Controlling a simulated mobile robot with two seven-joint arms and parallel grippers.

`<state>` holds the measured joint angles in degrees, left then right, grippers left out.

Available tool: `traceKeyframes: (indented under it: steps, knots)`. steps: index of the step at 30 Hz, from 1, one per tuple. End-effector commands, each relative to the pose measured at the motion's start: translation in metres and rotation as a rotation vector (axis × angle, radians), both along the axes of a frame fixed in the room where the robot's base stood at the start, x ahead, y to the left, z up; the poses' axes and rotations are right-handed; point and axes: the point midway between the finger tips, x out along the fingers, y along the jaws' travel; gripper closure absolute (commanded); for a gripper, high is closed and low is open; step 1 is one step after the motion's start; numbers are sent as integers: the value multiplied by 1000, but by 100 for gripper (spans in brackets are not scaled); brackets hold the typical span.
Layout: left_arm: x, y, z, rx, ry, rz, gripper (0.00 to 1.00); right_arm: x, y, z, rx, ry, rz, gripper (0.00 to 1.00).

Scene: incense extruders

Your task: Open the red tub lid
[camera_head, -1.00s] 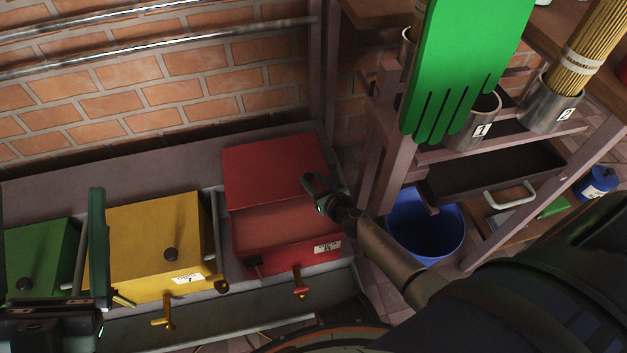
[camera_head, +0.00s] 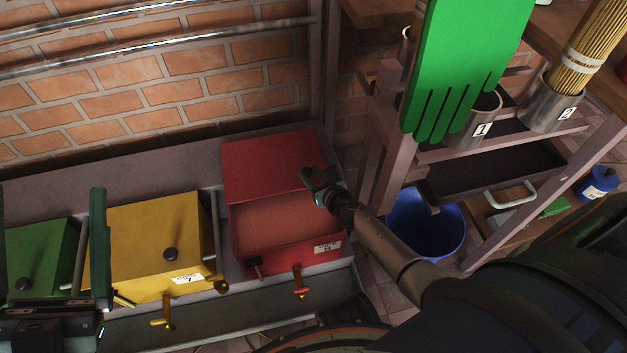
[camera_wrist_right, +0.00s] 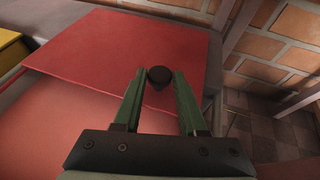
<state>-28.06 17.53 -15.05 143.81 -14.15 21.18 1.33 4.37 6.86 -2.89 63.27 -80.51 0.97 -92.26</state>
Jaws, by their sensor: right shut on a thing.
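The red tub (camera_head: 300,258) stands at the right end of a row of tubs in the head view. Its red lid (camera_head: 268,165) covers the back part, and the tub's inside shows in front of it. My right gripper (camera_head: 315,180) is at the lid's right front edge. In the right wrist view, it is shut on the dark round lid knob (camera_wrist_right: 160,76), and the lid (camera_wrist_right: 130,48) stretches out beyond. My left gripper (camera_head: 50,195) is at the lower left, its fingers wide apart and empty, over the green and yellow tubs.
A yellow tub (camera_head: 150,240) and a green tub (camera_head: 35,255) stand to the left. A wooden rack with a hanging green glove (camera_head: 465,65) and a blue bucket (camera_head: 428,225) are on the right. A brick wall (camera_head: 150,95) stands behind.

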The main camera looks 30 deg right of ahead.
Motion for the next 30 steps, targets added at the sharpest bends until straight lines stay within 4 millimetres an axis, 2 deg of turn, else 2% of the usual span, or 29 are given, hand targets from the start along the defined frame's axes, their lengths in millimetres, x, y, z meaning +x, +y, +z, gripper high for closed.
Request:
traceKeyframes:
  steps: [3, 6, 15, 16, 24, 30]
  knots:
    - [0, -1, -4, 3, 1, 0, 10, 17, -5, -1, -2, 0, 0, 100]
    - [0, -1, -5, 3, 1, 0, 10, 23, -6, -1, -1, 2, -1, 100]
    - [0, -1, -5, 4, 2, 0, 10, 24, -6, -1, 0, 3, 0, 100]
    - [0, -1, -5, 3, 2, 0, 10, 24, -6, -1, 0, 3, 0, 57]
    - [0, -1, -5, 2, 2, 1, 10, 24, -6, 0, 0, 2, 0, 29]
    - [0, -1, -4, 1, 2, 2, 10, 24, -6, 0, 0, 1, 0, 29]
